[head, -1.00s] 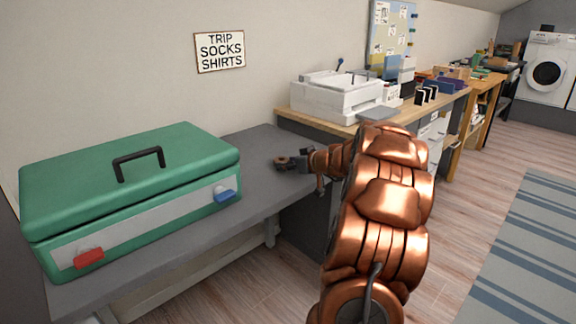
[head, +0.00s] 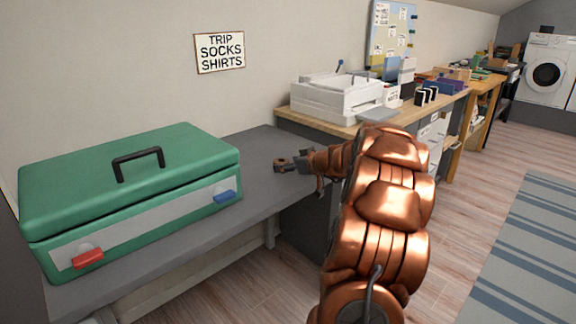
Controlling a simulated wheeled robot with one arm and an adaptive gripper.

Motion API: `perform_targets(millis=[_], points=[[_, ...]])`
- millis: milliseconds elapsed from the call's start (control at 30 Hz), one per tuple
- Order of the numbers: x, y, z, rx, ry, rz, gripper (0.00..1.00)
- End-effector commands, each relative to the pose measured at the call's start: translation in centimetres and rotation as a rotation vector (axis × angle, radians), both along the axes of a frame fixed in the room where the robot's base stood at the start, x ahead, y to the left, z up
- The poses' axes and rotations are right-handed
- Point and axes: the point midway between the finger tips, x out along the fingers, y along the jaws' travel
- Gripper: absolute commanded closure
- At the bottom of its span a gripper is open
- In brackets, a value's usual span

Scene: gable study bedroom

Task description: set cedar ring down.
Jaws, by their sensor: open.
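A green case (head: 130,185) with a black handle and red and blue latches fills the bench's left part. A white printer (head: 335,98) stands on the wooden desk (head: 300,121) behind. Bare bench lies between the case and my gripper.

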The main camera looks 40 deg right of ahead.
Motion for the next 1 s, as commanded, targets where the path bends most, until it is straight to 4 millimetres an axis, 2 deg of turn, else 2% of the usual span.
perform_targets(millis=[133, 500, 700, 1000], points=[[-0.7, -0.1, 0.7, -0.001, -0.001, -0.003, 0.22], [-7.3, 0.0, 3.5, -0.001, -0.003, -0.004, 0.22], [-9.9, 0.1, 4.4, 0.001, -0.001, -0.004, 0.22], [-11.1, 0.2, 4.9, -0.001, 0.0, 0.0, 0.22]])
